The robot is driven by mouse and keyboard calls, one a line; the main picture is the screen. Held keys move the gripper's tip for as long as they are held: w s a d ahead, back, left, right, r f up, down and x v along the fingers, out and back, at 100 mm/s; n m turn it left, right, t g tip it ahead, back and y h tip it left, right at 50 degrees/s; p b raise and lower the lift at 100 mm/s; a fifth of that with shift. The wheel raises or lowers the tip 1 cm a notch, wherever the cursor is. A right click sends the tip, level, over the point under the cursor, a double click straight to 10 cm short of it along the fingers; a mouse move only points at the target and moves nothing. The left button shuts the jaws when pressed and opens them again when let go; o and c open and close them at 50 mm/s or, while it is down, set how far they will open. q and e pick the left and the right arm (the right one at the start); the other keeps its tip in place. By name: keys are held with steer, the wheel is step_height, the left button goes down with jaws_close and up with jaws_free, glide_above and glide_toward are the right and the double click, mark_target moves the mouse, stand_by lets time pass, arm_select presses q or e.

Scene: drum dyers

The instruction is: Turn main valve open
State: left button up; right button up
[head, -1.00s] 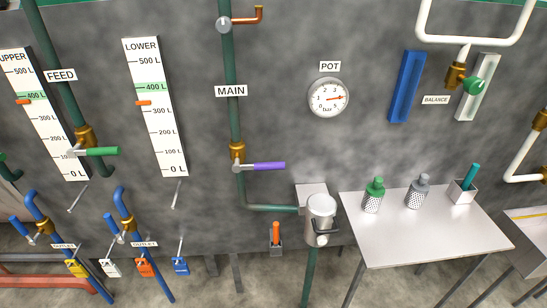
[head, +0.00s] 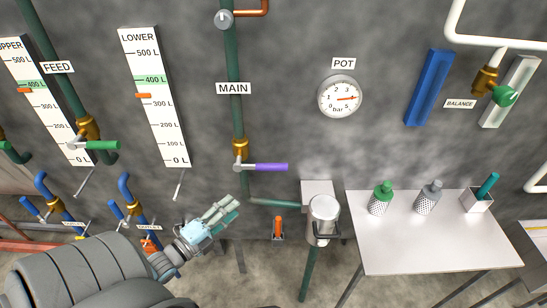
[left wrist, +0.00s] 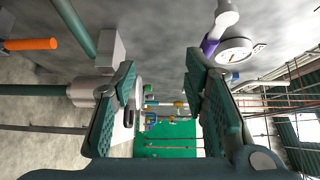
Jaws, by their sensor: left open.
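The main valve (head: 240,150) is a brass body on the vertical green pipe under the MAIN label (head: 233,88). Its purple lever (head: 270,167) points right, level, across the pipe. In the left wrist view the purple lever (left wrist: 211,42) shows at the top, partly hidden behind a finger. My left gripper (head: 226,212) is below and left of the lever in the head view, apart from it. Its fingers are open with nothing between them, as the left wrist view (left wrist: 160,85) also shows. My right gripper is not in view.
The steaming pot (head: 323,215) and an orange handle (head: 278,226) are right of my left gripper. A green feed lever (head: 102,145) is to the left. A white table (head: 420,245) with bottles stands at right. The wall around the purple lever is clear.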

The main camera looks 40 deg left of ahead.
mark_target(272, 167)
arm_select(q)
step_height(272, 167, up, 6)
steer(key=w+d+m+t+h, duration=0.1)
steer(key=d+m+t+h, duration=0.1)
steer(key=m, duration=0.1)
steer(key=b+x, duration=0.1)
steer(key=x, duration=0.3)
steer(key=b+x, duration=0.1)
steer(key=x, duration=0.8)
steer(key=shift+w+a+f+b, duration=0.25)
steer(key=shift+w+f+b, duration=0.1)
steer(key=shift+w+b, duration=0.05)
steer(key=shift+w+d+r, duration=0.1)
steer(key=shift+w, duration=0.35)
steer(key=shift+s, duration=0.1)
jaws_close()
